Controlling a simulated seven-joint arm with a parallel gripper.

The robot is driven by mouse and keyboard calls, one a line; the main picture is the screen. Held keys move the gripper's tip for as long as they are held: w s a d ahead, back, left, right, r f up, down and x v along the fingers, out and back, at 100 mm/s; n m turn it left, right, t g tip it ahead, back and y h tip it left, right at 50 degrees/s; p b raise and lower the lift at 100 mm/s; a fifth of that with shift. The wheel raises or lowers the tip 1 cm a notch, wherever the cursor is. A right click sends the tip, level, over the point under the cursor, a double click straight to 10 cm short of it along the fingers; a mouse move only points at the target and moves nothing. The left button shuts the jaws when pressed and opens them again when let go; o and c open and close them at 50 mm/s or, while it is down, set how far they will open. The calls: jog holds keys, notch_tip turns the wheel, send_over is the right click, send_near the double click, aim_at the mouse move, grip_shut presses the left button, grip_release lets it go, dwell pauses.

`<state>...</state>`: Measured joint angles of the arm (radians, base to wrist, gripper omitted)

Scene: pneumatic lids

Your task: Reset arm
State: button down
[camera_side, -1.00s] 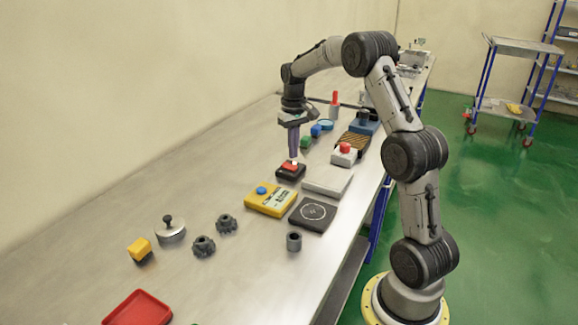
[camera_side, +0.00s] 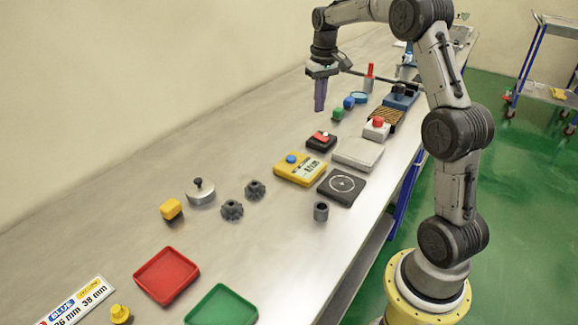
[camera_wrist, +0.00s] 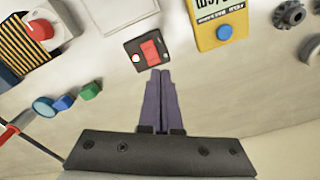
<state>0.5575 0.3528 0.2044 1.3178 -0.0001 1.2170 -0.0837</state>
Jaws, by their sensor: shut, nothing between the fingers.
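My gripper (camera_side: 320,108) is shut and empty, its purple fingers together and pointing down above the table. It hangs above and apart from a small black box with a red rocker switch (camera_side: 321,139). In the wrist view my gripper (camera_wrist: 161,72) shows its fingertips just below the switch box (camera_wrist: 149,52) in the picture. A white spot shows beside the red rocker. My arm reaches over from the right side of the table.
A yellow device with a blue button (camera_side: 301,168), a pale plate (camera_side: 358,154), a black pad with a circle (camera_side: 342,187) and a red-button box (camera_side: 377,128) stand close by. Red (camera_side: 166,275) and green (camera_side: 222,306) trays lie in front. The table's left strip is clear.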

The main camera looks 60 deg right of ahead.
jog(key=s+a+r+n+t, duration=0.2)
jog(key=s+a+r, duration=0.35)
jog(key=a, duration=0.45)
jog(key=s+a+r+n+t, duration=0.2)
jog(key=s+a+r, duration=0.4)
jog(key=a, duration=0.4)
jog(key=s+a+f, duration=0.2)
jog(key=s+f, duration=0.2)
jog(key=s, duration=0.2)
jog(key=s+a+f+n+t, duration=0.1)
jog(key=s+a+f, duration=0.2)
jog(key=s, duration=0.4)
jog(key=shift+a+f, duration=0.25)
jog(key=shift+f, duration=0.2)
